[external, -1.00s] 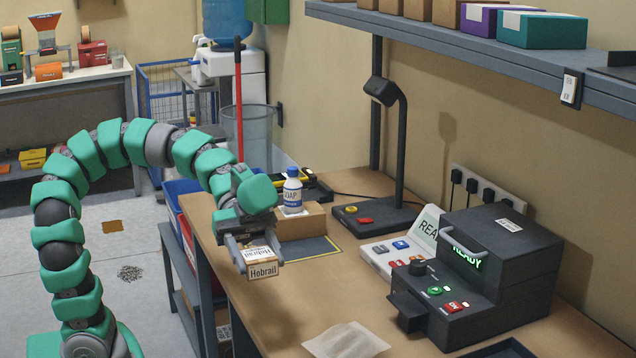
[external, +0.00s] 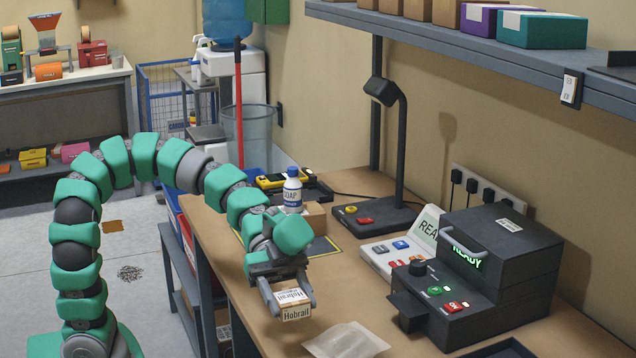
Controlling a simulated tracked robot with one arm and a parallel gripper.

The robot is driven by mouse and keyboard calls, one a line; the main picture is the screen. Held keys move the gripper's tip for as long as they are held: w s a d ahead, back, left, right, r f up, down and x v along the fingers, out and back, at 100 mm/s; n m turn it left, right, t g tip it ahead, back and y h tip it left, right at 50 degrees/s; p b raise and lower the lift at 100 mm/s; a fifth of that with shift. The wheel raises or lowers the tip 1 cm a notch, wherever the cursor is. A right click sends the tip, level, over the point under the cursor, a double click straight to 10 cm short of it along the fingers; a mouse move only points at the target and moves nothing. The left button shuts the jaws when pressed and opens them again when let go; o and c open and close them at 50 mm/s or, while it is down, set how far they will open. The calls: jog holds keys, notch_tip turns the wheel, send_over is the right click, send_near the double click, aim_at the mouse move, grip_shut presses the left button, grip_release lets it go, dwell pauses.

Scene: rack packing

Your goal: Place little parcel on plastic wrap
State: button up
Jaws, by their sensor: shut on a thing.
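The little parcel (external: 293,304) is a small white and tan box labelled "Hobrail". My gripper (external: 290,302) is shut on it, one finger on each side, and holds it over the front part of the workbench. The plastic wrap (external: 346,341) looks like a pale translucent sheet lying on the bench at the lower edge of the external view. It is to the right of and nearer than the parcel, and the two are apart. The parcel's underside is hidden.
A black machine (external: 480,270) with a "READY" display stands right of the wrap. A button panel (external: 385,258), a lamp (external: 392,150) and a soap bottle (external: 292,190) on a cardboard box stand farther back. A dark tray (external: 500,349) is at the bottom edge.

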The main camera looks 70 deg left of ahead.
send_over(347, 337)
jog(key=s, duration=0.2)
jog(key=shift+w+a+f+b, duration=0.2)
jog(key=shift+a+f+b, duration=0.2)
jog(key=shift+a+f, duration=0.1)
jog(key=shift+w+d, duration=0.55)
jog(key=shift+w, duration=0.15)
notch_tip(347, 337, down, 4)
jog(key=shift+r+b, duration=0.15)
jog(key=shift+b, duration=0.5)
jog(key=shift+r, duration=0.1)
jog(key=o, duration=1)
